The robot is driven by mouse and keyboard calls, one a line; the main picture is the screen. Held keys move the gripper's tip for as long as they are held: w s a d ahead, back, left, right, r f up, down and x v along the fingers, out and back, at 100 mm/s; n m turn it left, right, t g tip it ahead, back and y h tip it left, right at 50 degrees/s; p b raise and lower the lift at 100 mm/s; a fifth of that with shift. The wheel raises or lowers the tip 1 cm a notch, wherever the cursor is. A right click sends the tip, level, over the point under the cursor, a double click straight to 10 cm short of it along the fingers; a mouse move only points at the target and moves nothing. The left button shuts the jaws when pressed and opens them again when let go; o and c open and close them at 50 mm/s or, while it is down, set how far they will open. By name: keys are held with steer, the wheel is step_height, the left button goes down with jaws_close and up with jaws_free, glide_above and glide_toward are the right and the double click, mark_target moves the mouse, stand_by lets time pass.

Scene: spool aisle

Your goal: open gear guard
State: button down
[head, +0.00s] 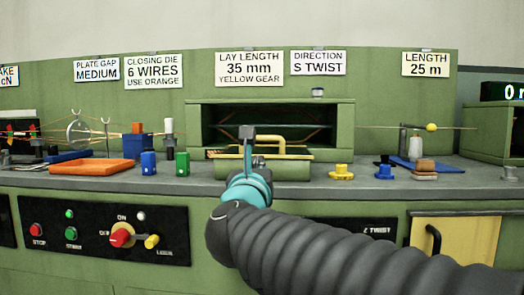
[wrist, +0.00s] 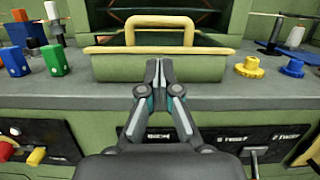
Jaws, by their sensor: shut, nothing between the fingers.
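The green gear housing (head: 193,125) stands at the centre of the bench, with its front opening uncovered and a dark interior showing. The green guard panel (head: 290,171) sits low in front of the opening, like a lowered flap, with a yellow bar handle (head: 283,141) rising from it. In the wrist view the guard (wrist: 108,68) and its handle (wrist: 160,20) are straight ahead. My gripper (head: 247,132) is shut and empty. In the wrist view its fingertips (wrist: 159,63) overlap the guard's front face, below the handle; I cannot tell whether they touch it.
Left of the housing stand blue (head: 148,163) and green (head: 182,163) blocks and an orange tray (head: 92,166). To the right are yellow (head: 341,172) and blue (head: 384,172) flanged gears. A control panel (head: 104,230) with knobs is below the bench edge.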

steer(key=shift+m, duration=0.4)
steer(key=w, duration=0.3)
steer(key=w+r, duration=0.1)
steer(key=w, duration=0.2)
steer(key=w+r, duration=0.1)
steer(key=w, duration=0.2)
steer(key=shift+w+d+p, duration=0.3)
steer(key=shift+w+p, duration=0.1)
steer(key=shift+r, duration=0.15)
